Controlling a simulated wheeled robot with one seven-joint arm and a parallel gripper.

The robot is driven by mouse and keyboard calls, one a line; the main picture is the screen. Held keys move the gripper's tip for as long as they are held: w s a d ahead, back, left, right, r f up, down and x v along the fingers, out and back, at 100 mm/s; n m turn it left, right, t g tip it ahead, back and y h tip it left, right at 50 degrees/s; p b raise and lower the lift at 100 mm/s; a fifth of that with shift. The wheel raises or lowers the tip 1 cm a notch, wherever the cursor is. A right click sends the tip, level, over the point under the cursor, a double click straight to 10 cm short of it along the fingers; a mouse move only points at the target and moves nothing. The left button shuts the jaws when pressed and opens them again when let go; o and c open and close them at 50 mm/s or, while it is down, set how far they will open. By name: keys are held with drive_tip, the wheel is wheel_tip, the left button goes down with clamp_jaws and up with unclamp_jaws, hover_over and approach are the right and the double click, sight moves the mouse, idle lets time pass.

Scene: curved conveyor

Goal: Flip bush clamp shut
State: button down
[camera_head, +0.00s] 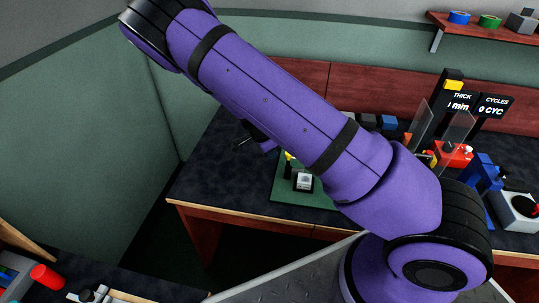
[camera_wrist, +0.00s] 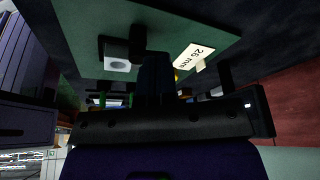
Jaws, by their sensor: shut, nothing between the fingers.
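The bush clamp's pale square block (camera_head: 303,182) sits on a green board (camera_head: 284,190) on the dark bench, partly hidden behind my arm. A small yellow part shows just behind it. In the wrist view the pale block with a round hole (camera_wrist: 117,65) hangs near the top, beside a dark upright piece and a white "26 mm" label (camera_wrist: 193,57). My gripper (camera_wrist: 155,72) is shut and empty, its dark fingers close to the right of the block in the picture. I cannot tell whether they touch it. The clamp's moving arm is not clear.
To the right on the bench stand clear panels (camera_head: 418,122), a red device (camera_head: 454,156), a blue device (camera_head: 483,172) and a white box with a black disc (camera_head: 518,209). A red cylinder (camera_head: 47,277) lies at the lower left. The bench left of the board is clear.

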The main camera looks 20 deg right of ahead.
drive_tip(key=v, duration=0.9)
drive_tip(key=shift+r, duration=0.3)
drive_tip(key=shift+s, duration=0.1)
